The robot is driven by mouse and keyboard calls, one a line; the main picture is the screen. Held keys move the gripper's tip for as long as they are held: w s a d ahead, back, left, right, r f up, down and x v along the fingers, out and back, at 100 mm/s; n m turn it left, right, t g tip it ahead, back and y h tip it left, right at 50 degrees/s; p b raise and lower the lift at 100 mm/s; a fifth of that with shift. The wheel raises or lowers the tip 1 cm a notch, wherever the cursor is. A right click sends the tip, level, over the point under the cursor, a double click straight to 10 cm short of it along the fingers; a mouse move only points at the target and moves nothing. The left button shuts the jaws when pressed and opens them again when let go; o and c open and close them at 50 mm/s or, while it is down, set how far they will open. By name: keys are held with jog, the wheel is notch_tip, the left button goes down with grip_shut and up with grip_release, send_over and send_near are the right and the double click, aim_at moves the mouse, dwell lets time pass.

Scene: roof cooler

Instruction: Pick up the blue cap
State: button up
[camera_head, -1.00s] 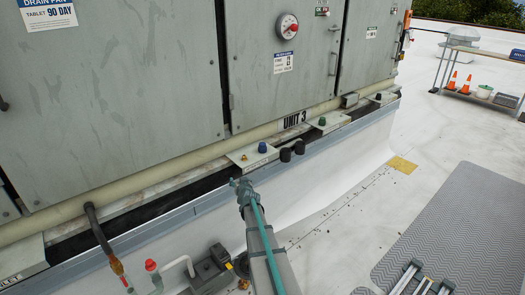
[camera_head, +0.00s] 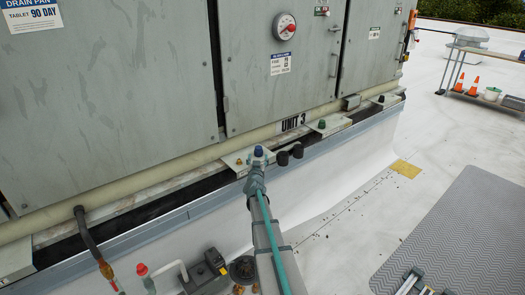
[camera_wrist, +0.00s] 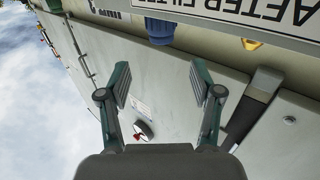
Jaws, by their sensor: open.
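The blue cap (camera_head: 258,151) stands on a pale ledge plate at the foot of the grey unit. In the wrist view, which is upside down, the blue cap (camera_wrist: 159,31) is near the top, above the gap between my fingers. My gripper (camera_head: 254,176) is just on the near side of the cap in the head view and overlaps its lower edge. In the wrist view my gripper (camera_wrist: 161,78) is open, with nothing between its fingers. Whether a finger touches the cap cannot be told.
Two black caps (camera_head: 290,154) sit right of the blue cap. A green cap (camera_head: 321,124) stands farther along the ledge. A yellow part (camera_wrist: 250,43) and an "AFTER FILTER" label (camera_wrist: 240,12) are near the blue cap in the wrist view. The cabinet wall (camera_head: 130,90) rises behind.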

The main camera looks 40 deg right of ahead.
aim_at(258, 149)
jog(key=x, duration=1)
jog(key=shift+w, duration=0.2)
jog(key=c, duration=1)
